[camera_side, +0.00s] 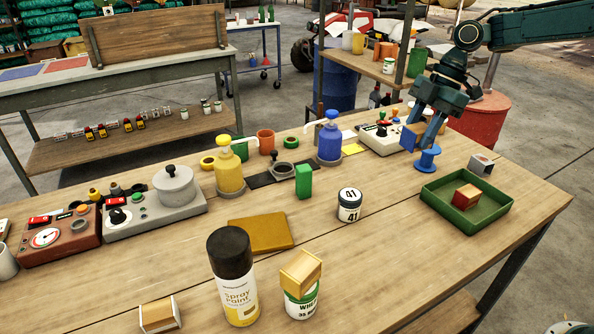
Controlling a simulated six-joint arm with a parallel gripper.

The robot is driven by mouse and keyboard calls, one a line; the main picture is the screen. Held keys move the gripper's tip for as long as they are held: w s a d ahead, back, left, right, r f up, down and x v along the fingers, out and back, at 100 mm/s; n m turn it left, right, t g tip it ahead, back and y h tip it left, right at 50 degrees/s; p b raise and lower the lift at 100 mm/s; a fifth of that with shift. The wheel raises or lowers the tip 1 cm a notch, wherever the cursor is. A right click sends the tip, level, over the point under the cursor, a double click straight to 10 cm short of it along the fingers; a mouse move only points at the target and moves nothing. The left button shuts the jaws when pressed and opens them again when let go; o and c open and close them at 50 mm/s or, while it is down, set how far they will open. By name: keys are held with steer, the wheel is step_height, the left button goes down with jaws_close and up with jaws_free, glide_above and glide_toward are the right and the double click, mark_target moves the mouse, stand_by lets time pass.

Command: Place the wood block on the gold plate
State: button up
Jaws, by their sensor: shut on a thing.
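The gold plate (258,233) is a flat mustard-gold rectangle lying bare on the bench, left of centre. Several wooden blocks show. One with a red side (467,195) lies in a green tray (437,204) at the right. One with pale ends (157,315) lies at the front left. One (300,270) sits tilted on a white can (302,304). My gripper (428,143) points down at the bench's far right, shut on what looks like a blue spool (427,160). Whether the spool touches the bench is unclear.
A spray can (232,277) stands at the front. A numbered jar (349,205), a green block (303,181), and yellow (229,168) and blue (330,139) pump bottles stand around the middle. Control boxes (155,212) line the left. The front right bench is clear.

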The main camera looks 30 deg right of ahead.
steer(key=w+a, duration=0.4)
steer(key=a, duration=0.4)
steer(key=r, duration=0.2)
glide_above(270, 238)
steer(key=d, duration=0.2)
steer(key=shift+a+f+n, duration=0.1)
steer(key=shift+a+n, duration=0.15)
steer(key=shift+n, duration=0.15)
steer(key=shift+f, duration=9.95)
steer(key=shift+f, duration=0.2)
steer(key=o, duration=1)
